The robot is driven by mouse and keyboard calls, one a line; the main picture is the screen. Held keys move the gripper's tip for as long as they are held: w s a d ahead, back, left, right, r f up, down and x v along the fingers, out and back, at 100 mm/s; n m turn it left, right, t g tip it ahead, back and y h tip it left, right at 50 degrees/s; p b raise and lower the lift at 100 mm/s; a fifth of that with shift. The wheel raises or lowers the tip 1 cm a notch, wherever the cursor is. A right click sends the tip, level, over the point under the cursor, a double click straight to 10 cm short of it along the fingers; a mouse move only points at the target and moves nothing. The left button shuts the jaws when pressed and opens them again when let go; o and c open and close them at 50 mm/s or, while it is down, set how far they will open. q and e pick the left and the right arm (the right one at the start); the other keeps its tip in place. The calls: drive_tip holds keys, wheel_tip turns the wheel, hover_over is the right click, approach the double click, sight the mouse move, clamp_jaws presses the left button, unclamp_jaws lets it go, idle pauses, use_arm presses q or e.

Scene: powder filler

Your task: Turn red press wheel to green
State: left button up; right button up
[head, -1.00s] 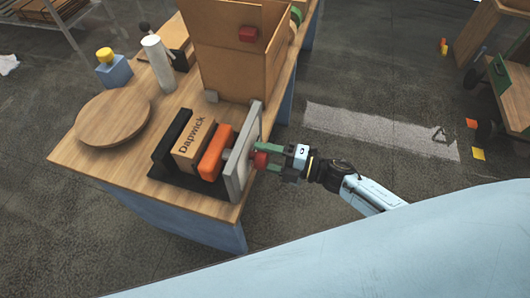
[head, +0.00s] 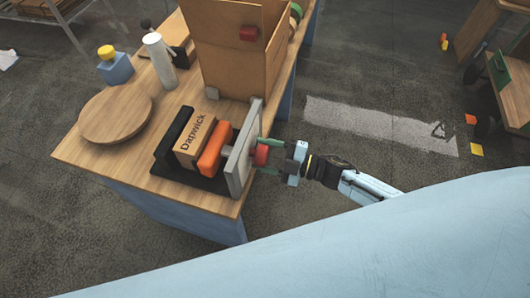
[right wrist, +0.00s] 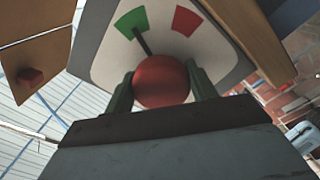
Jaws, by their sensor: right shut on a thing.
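The red press wheel (head: 261,155) sticks out from the grey end plate (head: 240,160) of the press on the table. My right gripper (head: 268,156) is shut on it, with a green finger on either side. In the right wrist view the round red wheel (right wrist: 161,82) sits between the fingers. Behind it, the pale dial has a green sector (right wrist: 131,20) and a red sector (right wrist: 187,20). The dark pointer (right wrist: 142,41) tilts up-left, with its tip at the green sector. My left gripper is not in view.
The press holds a brown Dapwick box (head: 194,140) beside an orange block (head: 214,148). A large open carton (head: 235,60) stands behind on the wooden table (head: 90,160). A round wooden board (head: 115,113) lies left.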

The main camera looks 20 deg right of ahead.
idle(0.3)
drive_tip(key=o, duration=1)
drive_tip(key=shift+s+d, duration=0.1)
drive_tip(key=b+v, duration=0.1)
drive_tip(key=v, duration=1.2)
